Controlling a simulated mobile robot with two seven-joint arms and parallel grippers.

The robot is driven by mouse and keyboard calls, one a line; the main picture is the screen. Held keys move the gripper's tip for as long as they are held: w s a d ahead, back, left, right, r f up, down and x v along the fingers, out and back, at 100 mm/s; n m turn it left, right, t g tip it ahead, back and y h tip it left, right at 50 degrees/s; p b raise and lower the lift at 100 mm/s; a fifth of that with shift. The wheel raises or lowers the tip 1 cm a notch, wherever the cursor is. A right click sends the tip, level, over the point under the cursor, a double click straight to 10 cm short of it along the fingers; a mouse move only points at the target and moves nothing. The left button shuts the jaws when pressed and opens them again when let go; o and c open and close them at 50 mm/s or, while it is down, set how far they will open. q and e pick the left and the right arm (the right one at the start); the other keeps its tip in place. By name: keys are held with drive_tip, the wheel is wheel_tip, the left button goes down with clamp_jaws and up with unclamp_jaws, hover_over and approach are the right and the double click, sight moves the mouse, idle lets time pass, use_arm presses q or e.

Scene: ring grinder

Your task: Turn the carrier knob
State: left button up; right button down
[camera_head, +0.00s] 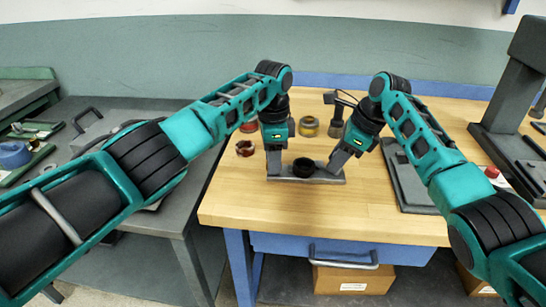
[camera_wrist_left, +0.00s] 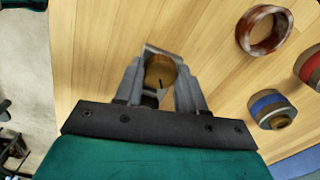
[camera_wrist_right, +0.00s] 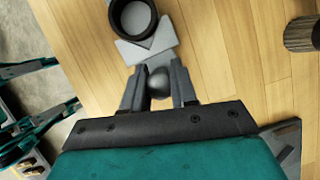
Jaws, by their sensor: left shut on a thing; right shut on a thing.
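A grey carrier (camera_head: 323,179) with a black ring (camera_head: 303,167) lies on the wooden table between my two grippers. My left gripper (camera_head: 274,170) points down at the carrier's left end. It is shut on a round brass knob (camera_wrist_left: 160,70) with a dark line on its face. My right gripper (camera_head: 336,168) reaches down to the carrier's right end. It is shut on a grey ball-shaped knob (camera_wrist_right: 157,82), beside a grey V-shaped block (camera_wrist_right: 150,52) with the black ring against it. The fingers partly hide both knobs.
A dark grey machine (camera_head: 510,100) stands at the right. The table's front edge is close, with a blue drawer (camera_head: 290,244) below.

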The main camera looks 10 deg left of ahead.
use_arm(q)
drive_tip(key=m, duration=0.4)
drive_tip(key=shift+m, duration=2.4)
drive_tip(key=shift+w, duration=0.1)
drive_tip(key=o, duration=1.1)
wheel_tip(320, 180, up, 12)
drive_tip(key=shift+r, duration=0.1)
